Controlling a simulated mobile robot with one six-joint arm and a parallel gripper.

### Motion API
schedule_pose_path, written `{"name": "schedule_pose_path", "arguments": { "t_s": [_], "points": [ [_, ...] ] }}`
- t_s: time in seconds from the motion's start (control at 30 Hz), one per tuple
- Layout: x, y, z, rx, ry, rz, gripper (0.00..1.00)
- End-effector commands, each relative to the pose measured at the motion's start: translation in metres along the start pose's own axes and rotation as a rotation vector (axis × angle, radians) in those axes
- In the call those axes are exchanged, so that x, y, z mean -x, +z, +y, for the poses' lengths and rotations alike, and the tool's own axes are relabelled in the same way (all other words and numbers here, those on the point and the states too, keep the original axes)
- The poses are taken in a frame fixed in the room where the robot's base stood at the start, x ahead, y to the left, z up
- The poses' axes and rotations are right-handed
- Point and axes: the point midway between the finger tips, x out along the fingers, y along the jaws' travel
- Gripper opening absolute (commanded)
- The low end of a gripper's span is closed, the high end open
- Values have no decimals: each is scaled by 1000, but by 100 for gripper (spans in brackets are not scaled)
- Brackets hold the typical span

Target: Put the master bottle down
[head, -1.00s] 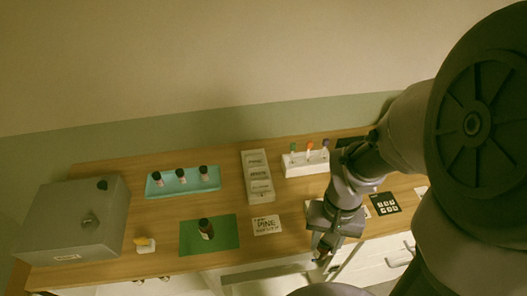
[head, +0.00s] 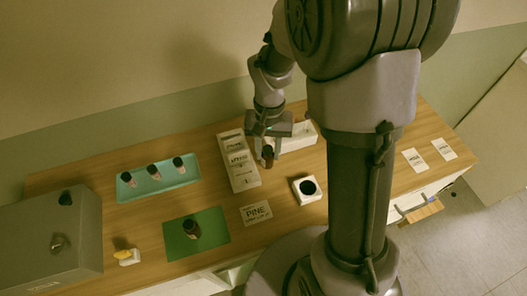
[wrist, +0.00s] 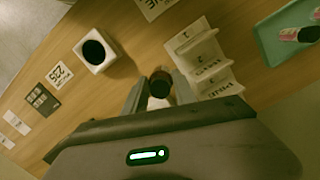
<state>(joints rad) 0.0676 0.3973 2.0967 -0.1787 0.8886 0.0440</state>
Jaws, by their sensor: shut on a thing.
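My gripper (head: 268,150) is shut on a dark brown bottle (head: 267,158), held upright, near the right side of the stepped white label rack (head: 241,170). In the wrist view the bottle (wrist: 160,82) shows between the two fingers, its round dark top facing the camera. I cannot tell how far its base is above the table. A white block with a round dark recess (head: 298,193) stands to the lower right of the gripper in the head view; it also shows at the upper left in the wrist view (wrist: 85,62). Another dark bottle (head: 191,229) stands on a green mat (head: 208,222).
A teal tray (head: 133,191) holds three bottles. A grey box (head: 60,245) stands at the left. A PINE card (head: 256,212) lies between mat and block. A white holder (head: 300,138) is partly hidden behind my gripper. Bare wood lies around the white block.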

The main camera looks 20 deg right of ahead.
Motion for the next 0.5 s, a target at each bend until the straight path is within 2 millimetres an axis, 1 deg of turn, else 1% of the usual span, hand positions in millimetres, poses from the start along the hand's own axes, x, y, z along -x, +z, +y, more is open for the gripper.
{"name": "schedule_pose_path", "arguments": {
  "t_s": [0.17, 0.2, 0.3, 0.33, 0.5],
  "points": [
    [0, -15, -11, 2, 1, 1, 0],
    [-11, -14, -10, 2, 2, -3, 0],
    [-34, -16, -10, 0, 1, -4, 0],
    [-37, -17, -10, 0, 1, -2, 0],
    [-35, -17, -10, 0, 0, 0, 0]
  ]
}}
